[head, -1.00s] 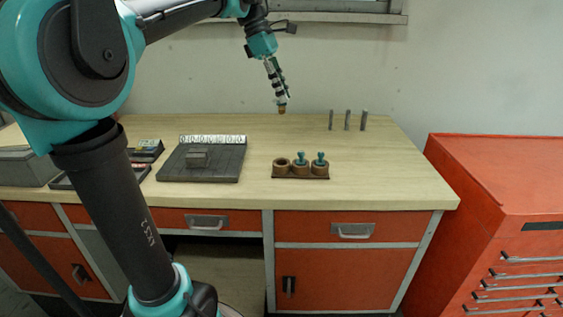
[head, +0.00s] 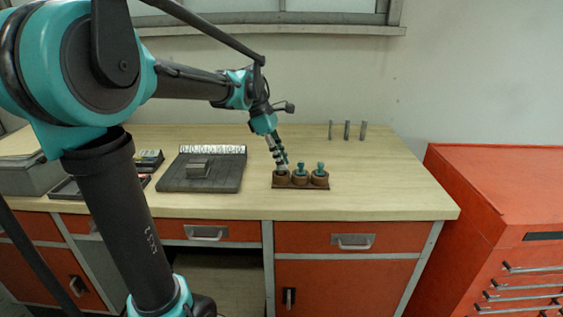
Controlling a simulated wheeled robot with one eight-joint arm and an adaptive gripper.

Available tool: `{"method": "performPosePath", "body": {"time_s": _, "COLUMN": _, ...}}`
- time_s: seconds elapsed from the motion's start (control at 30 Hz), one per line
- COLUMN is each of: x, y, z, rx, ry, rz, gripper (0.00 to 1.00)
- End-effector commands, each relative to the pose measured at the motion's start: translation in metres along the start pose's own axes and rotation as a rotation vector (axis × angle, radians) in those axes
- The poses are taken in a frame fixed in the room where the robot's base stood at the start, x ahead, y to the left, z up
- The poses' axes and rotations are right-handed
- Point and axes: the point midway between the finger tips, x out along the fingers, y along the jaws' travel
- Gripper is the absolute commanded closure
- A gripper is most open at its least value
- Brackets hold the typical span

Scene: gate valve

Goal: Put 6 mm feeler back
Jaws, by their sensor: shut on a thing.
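A small dark-based rack (head: 301,187) with three round brown cups stands near the front of the bench. The middle cup (head: 300,182) and right cup (head: 320,181) each hold a piece with a teal knob (head: 320,168). My gripper (head: 282,166) points down at the left cup (head: 281,182), with its fingertips right at the cup's top. It is shut on the 6 mm feeler, which the fingers and cup hide almost wholly. I cannot tell how deep the feeler sits in the cup.
A dark plate with a grey block (head: 199,168) lies left of the rack, with a white numbered strip (head: 212,149) behind it. Three grey upright pins (head: 347,130) stand at the back right. The bench top right of the rack is clear.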

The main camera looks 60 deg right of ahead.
Motion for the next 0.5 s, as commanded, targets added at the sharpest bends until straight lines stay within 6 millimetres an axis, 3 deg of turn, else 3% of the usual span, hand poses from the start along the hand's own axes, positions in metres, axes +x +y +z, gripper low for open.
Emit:
{"method": "performPosePath", "body": {"time_s": 0.47, "x": 0.0109, "y": -0.0003, "z": -0.0046, "rx": 0.000, "ry": 0.000, "rz": 0.000, "gripper": 1.00}}
{"method": "performPosePath", "body": {"time_s": 0.5, "x": 0.0108, "y": -0.0003, "z": -0.0045, "rx": 0.000, "ry": 0.000, "rz": 0.000, "gripper": 0.79}}
